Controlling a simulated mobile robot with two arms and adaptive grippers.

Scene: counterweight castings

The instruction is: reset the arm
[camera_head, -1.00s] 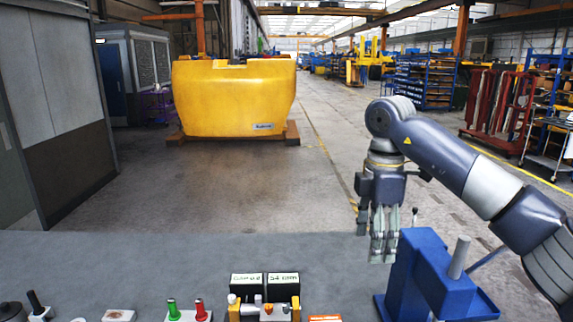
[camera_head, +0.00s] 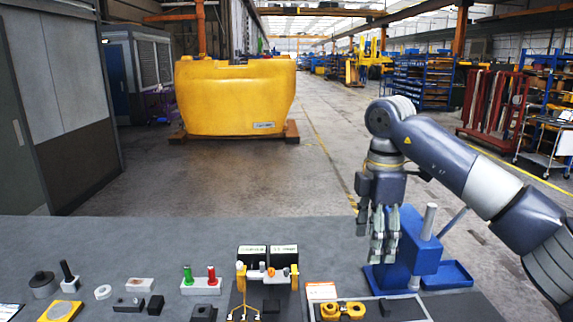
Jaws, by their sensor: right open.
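My right arm comes in from the right in the head view. Its gripper (camera_head: 384,246) points down with its fingers a little apart, open and empty. It hangs over the right part of the grey table (camera_head: 200,240), in front of a blue stand (camera_head: 415,262) with a grey upright rod, and hides part of that stand. I cannot tell whether the fingers touch the stand. My left gripper is not in view.
On the table are a red and green handled block (camera_head: 201,287), black boxes with green labels (camera_head: 268,259), a yellow part (camera_head: 343,311), a dark cylinder (camera_head: 43,285) and several small blocks. A yellow counterweight casting (camera_head: 235,95) stands on the floor beyond.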

